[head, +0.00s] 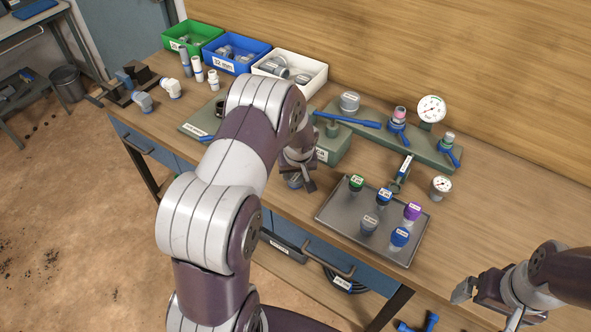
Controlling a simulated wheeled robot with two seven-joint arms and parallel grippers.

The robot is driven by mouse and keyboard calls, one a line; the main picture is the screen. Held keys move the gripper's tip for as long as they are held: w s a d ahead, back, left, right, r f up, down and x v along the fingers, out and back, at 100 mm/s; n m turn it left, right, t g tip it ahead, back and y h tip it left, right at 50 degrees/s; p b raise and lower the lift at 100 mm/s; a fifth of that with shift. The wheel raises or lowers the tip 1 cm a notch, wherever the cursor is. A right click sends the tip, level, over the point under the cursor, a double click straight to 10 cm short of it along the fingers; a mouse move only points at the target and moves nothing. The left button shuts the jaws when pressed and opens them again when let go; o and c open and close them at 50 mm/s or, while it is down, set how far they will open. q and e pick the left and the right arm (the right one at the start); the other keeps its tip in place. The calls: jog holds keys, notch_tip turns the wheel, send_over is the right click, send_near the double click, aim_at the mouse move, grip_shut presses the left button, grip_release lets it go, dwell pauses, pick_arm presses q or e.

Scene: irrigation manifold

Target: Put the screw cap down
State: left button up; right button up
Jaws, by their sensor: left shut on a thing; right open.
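My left gripper (302,176) is shut on a small grey-blue piece (294,182), which seems to be the screw cap. The gripper and arm hide most of it. It is near the front edge of the workbench (480,205), left of the grey metal tray (332,213); I cannot tell its height above the bench. On the tray stand several labelled caps or fittings: green (356,182), dark with a blue band (384,196), purple (412,211), grey (369,224) and blue (399,237). My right gripper (470,292) is open and empty at the lower right.
A green manifold base (370,137) with a blue lever (347,120) and a gauge (431,109) stands behind the tray. A loose gauge (440,187) is right of it. Green (192,37), blue (236,54) and white (289,73) bins line the back. The bench's right side is clear.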

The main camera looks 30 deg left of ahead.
pick_arm(q)
jog(key=shift+f, duration=0.15)
jog(key=o, duration=1.1)
jog(key=shift+c, duration=0.2)
jog(key=shift+r, duration=0.45)
jog(key=s+d+v, duration=0.1)
jog(key=v, duration=1.1)
jog(key=s+d+m+h, duration=0.1)
jog(key=s+d+m, duration=0.2)
jog(key=s, duration=0.5)
jog(key=s+d+m+g+h, duration=0.1)
jog(key=s+d+m, duration=0.3)
jog(key=s, duration=0.4)
jog(key=shift+s+d+r+m+b, duration=0.15)
jog(key=shift+d+r+m+b, duration=0.2)
jog(key=shift+d, duration=0.55)
